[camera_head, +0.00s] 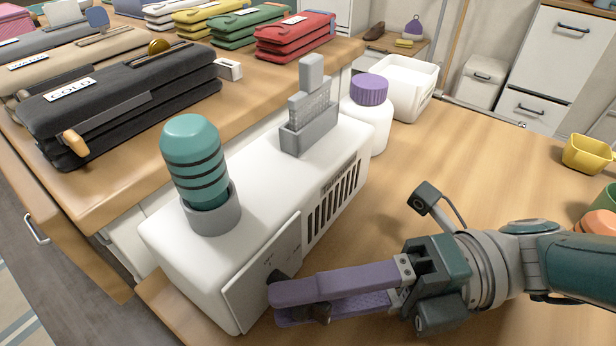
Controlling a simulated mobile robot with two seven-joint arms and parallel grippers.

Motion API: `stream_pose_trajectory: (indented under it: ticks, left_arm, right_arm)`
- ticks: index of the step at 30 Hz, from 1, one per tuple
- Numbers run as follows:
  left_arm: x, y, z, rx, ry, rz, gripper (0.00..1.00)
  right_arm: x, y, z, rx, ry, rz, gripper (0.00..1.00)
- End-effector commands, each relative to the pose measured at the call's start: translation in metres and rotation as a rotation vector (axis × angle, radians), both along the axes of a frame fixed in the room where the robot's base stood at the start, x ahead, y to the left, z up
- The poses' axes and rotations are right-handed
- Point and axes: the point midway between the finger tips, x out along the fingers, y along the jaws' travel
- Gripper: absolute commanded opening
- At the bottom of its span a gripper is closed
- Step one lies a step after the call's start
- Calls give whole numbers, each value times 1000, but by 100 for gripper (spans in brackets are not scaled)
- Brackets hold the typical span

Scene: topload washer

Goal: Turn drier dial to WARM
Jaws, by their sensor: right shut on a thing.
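The white drier (170,245) is a box-shaped machine on the wooden counter. Its front panel (250,285) carries small marks too small to read. A dark dial (277,277) on that panel is mostly hidden behind my right gripper's purple fingers. My right gripper (285,303) reaches in from the right and is shut on the dial, with a dark piece also showing by the lower finger. I cannot tell the dial's setting. My left gripper is not in view.
A teal ribbed cylinder (193,158) and a grey holder (310,130) stand on top of the drier. A white jar with a purple lid (369,90) is behind it. A yellow bowl (587,155) is at right; the counter between is clear.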

Motion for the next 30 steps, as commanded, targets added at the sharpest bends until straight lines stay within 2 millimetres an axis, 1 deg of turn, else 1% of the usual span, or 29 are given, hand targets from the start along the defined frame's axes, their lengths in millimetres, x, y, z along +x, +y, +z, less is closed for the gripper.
stream_pose_trajectory:
  ticks: [1,6,20,21,27,28,30]
  left_arm:
    - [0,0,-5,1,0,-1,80]
    - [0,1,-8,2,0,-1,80]
    - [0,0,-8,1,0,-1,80]
    - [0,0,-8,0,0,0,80]
    - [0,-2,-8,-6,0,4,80]
    - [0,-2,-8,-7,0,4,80]
    - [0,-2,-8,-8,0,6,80]
  right_arm:
    - [0,0,-3,6,11,-2,0]
    - [0,0,-1,26,39,0,0]
    - [0,0,0,32,47,0,0]
    - [0,0,0,32,47,0,47]
    - [0,0,0,32,46,0,69]
    - [0,0,0,32,46,0,72]
    - [0,0,0,32,46,0,72]
